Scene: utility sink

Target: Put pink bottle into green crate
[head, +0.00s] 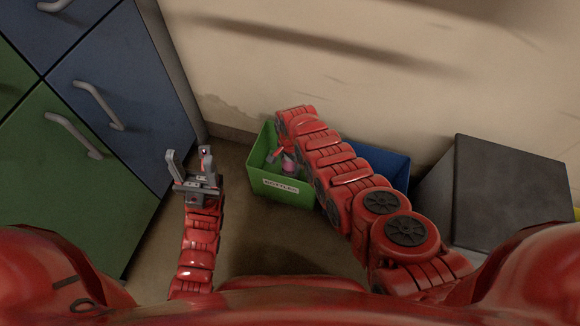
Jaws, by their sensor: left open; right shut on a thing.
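The green crate (288,189), labelled "BOTTLES", stands on the floor by the wall. The pink bottle (289,167) shows within the crate's opening, partly hidden by my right arm. My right arm reaches over the crate, and my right gripper (278,158) points down into the opening, shut on the pink bottle. Its fingertips are small and partly hidden, and I cannot tell whether the bottle touches the crate floor. My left gripper (188,156) is open and empty, upright to the left of the crate.
A blue crate (391,166) stands right of the green one, partly behind my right arm. Blue and green cabinets (115,90) with grey handles line the left. A dark-topped box (512,195) stands at the right. Bare floor lies between cabinets and green crate.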

